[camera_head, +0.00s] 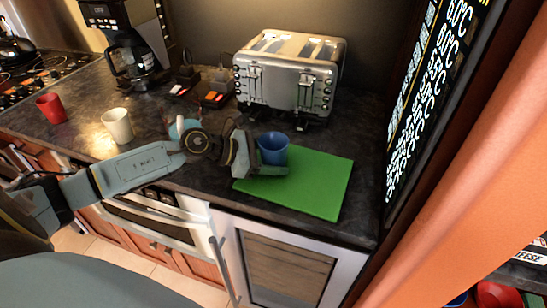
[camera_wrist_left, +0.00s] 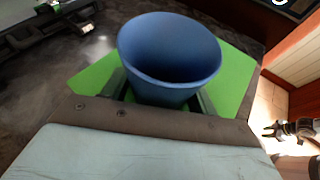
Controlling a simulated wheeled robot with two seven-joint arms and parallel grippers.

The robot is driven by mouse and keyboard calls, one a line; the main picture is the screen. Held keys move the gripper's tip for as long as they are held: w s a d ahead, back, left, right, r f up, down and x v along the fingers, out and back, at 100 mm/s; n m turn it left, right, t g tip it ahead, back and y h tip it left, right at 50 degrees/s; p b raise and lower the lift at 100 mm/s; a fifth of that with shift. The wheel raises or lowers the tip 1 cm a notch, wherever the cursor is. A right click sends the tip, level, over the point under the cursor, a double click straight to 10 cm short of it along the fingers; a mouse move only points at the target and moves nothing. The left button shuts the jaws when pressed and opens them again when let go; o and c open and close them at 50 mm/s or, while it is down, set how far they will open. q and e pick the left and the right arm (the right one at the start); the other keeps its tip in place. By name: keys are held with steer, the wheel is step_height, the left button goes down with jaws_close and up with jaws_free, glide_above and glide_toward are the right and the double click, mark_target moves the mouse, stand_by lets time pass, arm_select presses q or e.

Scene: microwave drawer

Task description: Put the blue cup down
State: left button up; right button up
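The blue cup (camera_head: 272,149) is upright over the left part of the green board (camera_head: 325,180). My left gripper (camera_head: 268,165) has its fingers on both sides of the cup's lower part, and one finger crosses in front of it. In the left wrist view the cup (camera_wrist_left: 168,55) sits between the two fingers, with the green board (camera_wrist_left: 235,75) behind and below. The cup's base is hidden, so I cannot tell if it touches the board. What looks like my right gripper (camera_wrist_left: 280,130) shows small at the right of the left wrist view, over the floor.
A metal toaster (camera_head: 290,75) stands right behind the cup. A white cup (camera_head: 117,125), a red cup (camera_head: 51,108) and a coffee maker (camera_head: 130,45) stand to the left. A light-blue item (camera_head: 183,128) is partly behind my left wrist. The board's right part is clear.

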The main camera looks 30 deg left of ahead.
arm_select(q)
steer(key=shift+o, duration=1)
steer(key=shift+r, duration=0.15)
steer(key=v, duration=0.5)
steer(key=shift+s+a, duration=0.1)
steer(key=shift+s, duration=0.05)
steer(key=shift+v, duration=1.1)
steer(key=shift+s, duration=0.1)
